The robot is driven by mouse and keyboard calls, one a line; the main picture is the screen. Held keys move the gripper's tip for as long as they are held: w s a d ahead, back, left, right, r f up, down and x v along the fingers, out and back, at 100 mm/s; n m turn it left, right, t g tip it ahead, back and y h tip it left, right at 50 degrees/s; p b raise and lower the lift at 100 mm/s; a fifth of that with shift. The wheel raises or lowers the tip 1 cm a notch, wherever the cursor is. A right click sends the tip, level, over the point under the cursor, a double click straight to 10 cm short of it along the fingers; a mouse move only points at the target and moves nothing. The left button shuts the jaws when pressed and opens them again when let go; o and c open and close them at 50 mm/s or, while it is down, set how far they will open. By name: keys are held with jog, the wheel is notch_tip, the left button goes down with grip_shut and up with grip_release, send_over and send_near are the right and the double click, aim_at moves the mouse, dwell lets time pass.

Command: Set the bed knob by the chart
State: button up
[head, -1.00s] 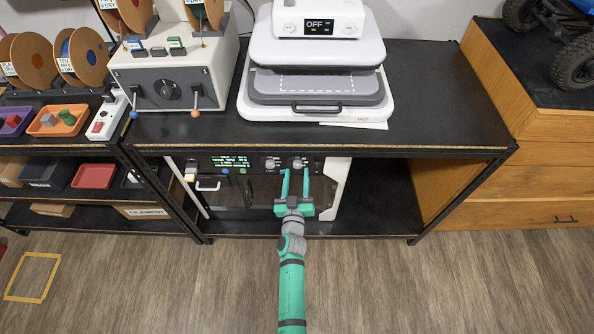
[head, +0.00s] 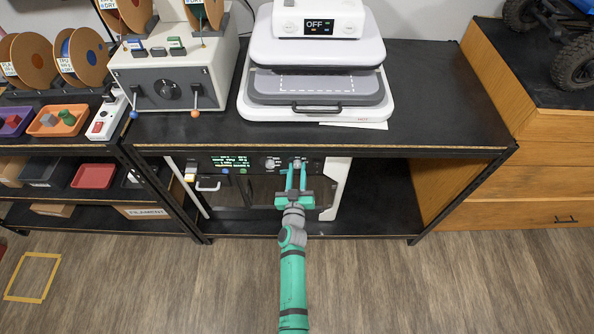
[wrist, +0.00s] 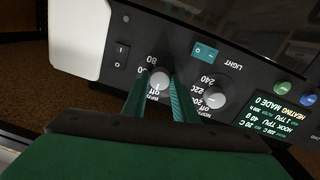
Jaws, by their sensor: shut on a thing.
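The bed knob (wrist: 158,81) is a grey dial with small scale marks, among them 80 and off, on the dark front panel of the machine under the bench. It is the right one of two knobs in the head view (head: 298,163). My gripper (head: 296,170) reaches it from the front, and its two green fingers are shut on the knob's sides. They also show around it in the wrist view (wrist: 160,88). I cannot clearly read the knob's pointer. No separate chart is clearly identifiable; a lit screen (wrist: 277,117) on the panel carries rows of text and numbers.
A second knob (wrist: 214,97) marked 200 to 240 sits close beside the fingers. A light switch (wrist: 205,52) and a rocker switch (wrist: 121,55) are nearby. The bench top (head: 440,90) overhangs the machine. The shelf right of the machine (head: 380,200) is clear.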

jog(key=shift+m, duration=0.3)
jog(key=m, duration=0.3)
jog(key=shift+m, duration=2.4)
jog(key=o, duration=1)
jog(key=shift+o, duration=0.2)
jog(key=shift+s, duration=0.15)
jog(key=s, duration=1)
jog(key=shift+s+a+r, duration=0.15)
jog(key=shift+s+r, duration=0.05)
jog(key=shift+s, duration=0.1)
